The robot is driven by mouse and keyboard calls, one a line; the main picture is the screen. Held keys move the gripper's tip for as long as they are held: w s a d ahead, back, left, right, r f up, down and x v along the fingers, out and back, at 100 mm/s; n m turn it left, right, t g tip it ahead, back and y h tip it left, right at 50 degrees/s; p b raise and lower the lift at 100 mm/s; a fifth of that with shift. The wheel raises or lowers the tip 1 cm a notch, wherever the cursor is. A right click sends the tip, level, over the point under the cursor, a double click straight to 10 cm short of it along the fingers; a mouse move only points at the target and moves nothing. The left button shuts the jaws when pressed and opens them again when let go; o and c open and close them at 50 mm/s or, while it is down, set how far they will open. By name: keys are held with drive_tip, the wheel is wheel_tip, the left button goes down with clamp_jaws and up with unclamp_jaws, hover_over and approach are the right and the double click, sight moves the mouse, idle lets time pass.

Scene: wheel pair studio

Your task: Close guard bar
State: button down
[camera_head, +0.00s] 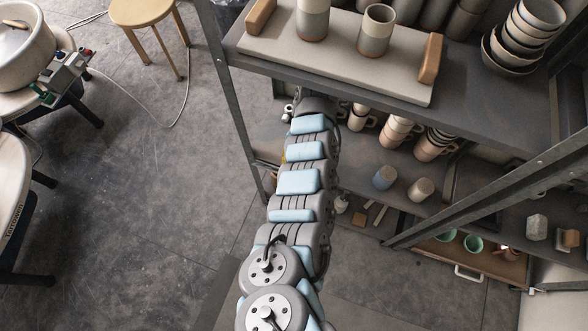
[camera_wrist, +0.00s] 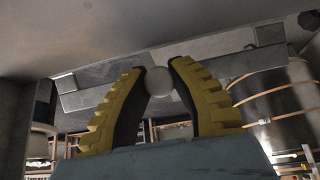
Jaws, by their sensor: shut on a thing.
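In the camera_wrist view, my gripper (camera_wrist: 157,68) has yellow ribbed fingers with dark inner pads. The fingers close around a pale round knob (camera_wrist: 159,84), one at each side. A long flat grey bar (camera_wrist: 215,68) runs slantwise behind the fingertips, higher at the right. It looks like the guard bar, and the knob appears to be on it, but the joint is hidden. My gripper and the bar are hidden there.
A metal shelf rack (camera_head: 350,85) holds a board (camera_head: 335,60) with cups, stacked bowls (camera_head: 525,35) and mugs below. A wooden stool (camera_head: 145,12) and a pottery wheel (camera_head: 25,55) stand left. The grey floor (camera_head: 140,180) between is mostly clear, crossed by a cable.

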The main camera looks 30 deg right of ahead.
drive_tip(key=shift+w+d+f+g+y+b, duration=0.2)
drive_tip(key=shift+g+y+b, duration=0.35)
drive_tip(key=shift+b, duration=2.05)
drive_tip(key=y+b, duration=0.1)
drive_tip(key=b, duration=0.5)
drive_tip(key=shift+d+g+b, duration=0.2)
drive_tip(key=shift+g+b, duration=0.1)
drive_tip(key=shift+g, duration=0.05)
drive_tip(key=shift+w+y+b, duration=0.15)
drive_tip(key=shift+y+b, duration=0.1)
drive_tip(key=shift+b, duration=2.15)
drive_tip(key=c, duration=0.8)
unclamp_jaws()
drive_tip(key=shift+r+p, duration=0.2)
drive_tip(key=shift+p, duration=0.2)
clamp_jaws()
drive_tip(key=shift+r+p, duration=0.1)
drive_tip(key=shift+p, duration=0.65)
drive_tip(key=shift+p, duration=0.35)
drive_tip(key=shift+a+p, duration=0.1)
drive_tip(key=shift+p, duration=0.75)
